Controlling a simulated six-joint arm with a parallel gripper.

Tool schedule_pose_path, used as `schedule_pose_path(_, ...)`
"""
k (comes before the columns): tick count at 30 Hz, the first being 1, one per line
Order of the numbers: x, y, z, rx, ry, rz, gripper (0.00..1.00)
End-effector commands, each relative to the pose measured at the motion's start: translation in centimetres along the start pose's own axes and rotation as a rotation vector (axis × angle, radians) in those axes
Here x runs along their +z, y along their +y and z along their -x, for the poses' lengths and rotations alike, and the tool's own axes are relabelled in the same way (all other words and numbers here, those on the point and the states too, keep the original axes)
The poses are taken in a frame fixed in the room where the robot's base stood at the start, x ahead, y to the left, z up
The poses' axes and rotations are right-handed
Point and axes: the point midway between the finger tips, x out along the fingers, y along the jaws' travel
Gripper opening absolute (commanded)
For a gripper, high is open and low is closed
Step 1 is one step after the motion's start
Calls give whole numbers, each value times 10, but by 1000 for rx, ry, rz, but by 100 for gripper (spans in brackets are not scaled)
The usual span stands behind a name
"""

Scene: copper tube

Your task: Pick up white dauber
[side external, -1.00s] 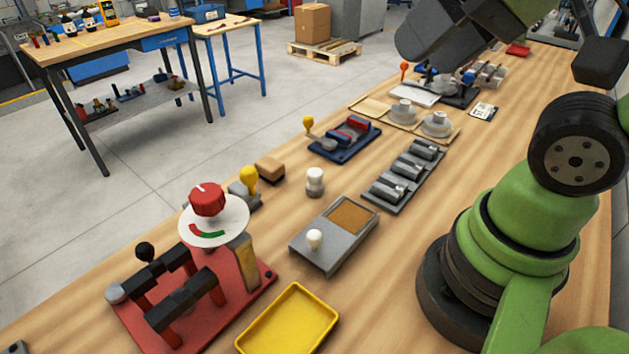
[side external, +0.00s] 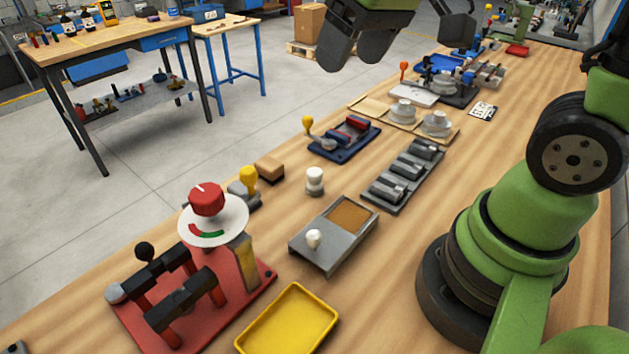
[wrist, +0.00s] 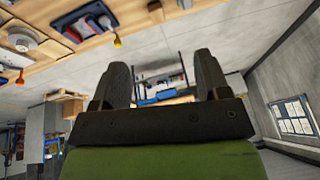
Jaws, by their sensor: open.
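A white rounded knob, which looks like the dauber (side external: 314,239), stands in the near end of a grey holder (side external: 325,258) with a brown pad (side external: 348,214) at its far end. A small white-topped jar (side external: 315,181) stands on the bench behind the holder. My gripper (side external: 352,58) is high above the far side of the bench at the top of the side view, well apart from the dauber. In the wrist view my gripper (wrist: 161,62) has its two dark fingers apart with nothing between them. The dauber does not show in the wrist view.
A red fixture (side external: 207,300) with a dial and black-topped posts stands left of the holder. A yellow tray (side external: 288,318) lies in front. A grey rack (side external: 405,175) and a blue tool tray (side external: 345,140) are behind. Bare wood surrounds the holder.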

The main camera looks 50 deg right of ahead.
Motion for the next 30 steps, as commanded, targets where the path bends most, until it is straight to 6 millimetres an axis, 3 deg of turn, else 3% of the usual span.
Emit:
schedule_pose_path(6, -31, 17, -78, 49, -172, 161, 69)
schedule_pose_path(12, -35, 34, -150, 59, -302, 292, 69)
schedule_pose_path(15, -32, 40, -174, 57, -344, 337, 69)
schedule_pose_path(30, -11, 50, -235, 53, -377, 373, 69)
